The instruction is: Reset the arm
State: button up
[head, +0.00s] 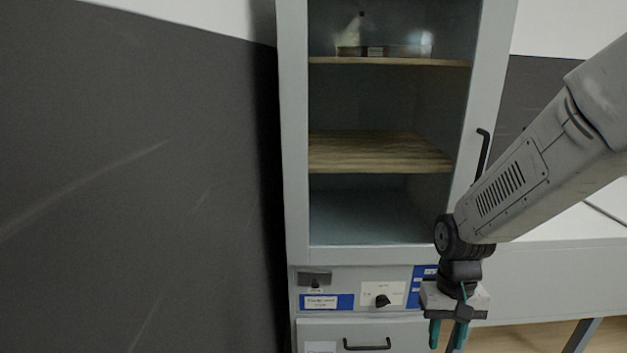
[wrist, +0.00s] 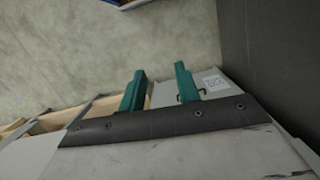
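My arm comes in from the upper right in the head view and bends downward at the wrist. My gripper (head: 448,336) hangs in front of the lower right of the grey cabinet (head: 292,150), beside the blue labels. Its two teal fingers point down and stand apart with nothing between them. In the wrist view the gripper (wrist: 160,72) also shows its teal fingers apart and empty, over the floor and a pale panel with a small white label (wrist: 212,82).
The cabinet has a glass front, wooden shelves (head: 380,152), a dark upright handle (head: 483,150), a black knob (head: 382,300) and a drawer handle (head: 367,344). A dark wall panel (head: 130,170) fills the left. A white worktop (head: 560,225) lies right of the cabinet.

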jog(key=s+d+r+n+t, duration=0.1)
jog(key=s+r+t, duration=0.2)
jog(key=s+r, duration=1.3)
notch_tip(320, 180, up, 2)
jog(key=shift+d+r, duration=0.2)
jog(key=shift+d, duration=0.05)
